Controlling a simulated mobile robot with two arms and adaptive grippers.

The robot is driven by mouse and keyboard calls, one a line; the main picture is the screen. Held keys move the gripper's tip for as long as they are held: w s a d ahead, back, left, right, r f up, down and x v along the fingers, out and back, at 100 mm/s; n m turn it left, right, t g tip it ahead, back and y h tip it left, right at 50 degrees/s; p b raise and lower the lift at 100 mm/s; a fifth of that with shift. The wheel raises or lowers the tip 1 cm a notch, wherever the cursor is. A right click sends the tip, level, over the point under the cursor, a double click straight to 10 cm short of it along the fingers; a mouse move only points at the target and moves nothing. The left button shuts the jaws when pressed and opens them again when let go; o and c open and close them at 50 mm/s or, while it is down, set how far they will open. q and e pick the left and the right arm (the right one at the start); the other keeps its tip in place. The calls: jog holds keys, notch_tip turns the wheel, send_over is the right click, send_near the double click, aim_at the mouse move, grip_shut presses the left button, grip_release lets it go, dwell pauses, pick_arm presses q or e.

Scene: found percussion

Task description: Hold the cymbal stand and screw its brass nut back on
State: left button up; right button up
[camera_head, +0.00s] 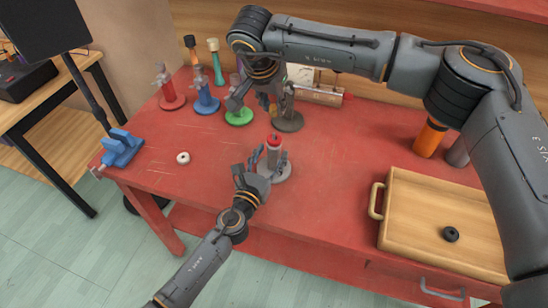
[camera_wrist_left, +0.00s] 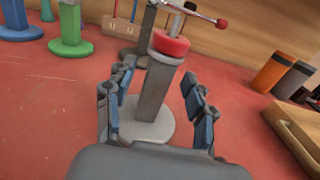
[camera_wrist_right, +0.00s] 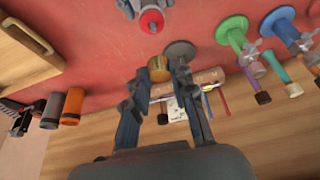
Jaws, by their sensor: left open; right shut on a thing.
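The cymbal stand (camera_head: 274,155) is a grey upright post with a red top on a round grey base. It stands upright on the red table. My left gripper (camera_head: 268,160) is open, with one finger on each side of the post; in the left wrist view (camera_wrist_left: 155,95) the post stands between them with gaps beside it. My right gripper (camera_head: 254,101) is shut on the brass nut (camera_wrist_right: 160,68), a short brass-coloured cylinder between its fingertips. The nut is held in the air, behind and left of the stand's red top in the head view.
Red (camera_head: 172,101), blue (camera_head: 207,105) and green (camera_head: 239,116) stands and a dark grey one (camera_head: 289,122) are at the back. A blue clamp (camera_head: 122,148) and a white ring (camera_head: 183,158) are left. A wooden case (camera_head: 430,205) is right. The table between stand and case is clear.

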pick_arm(q)
jog(key=shift+x, duration=1.4)
grip_shut()
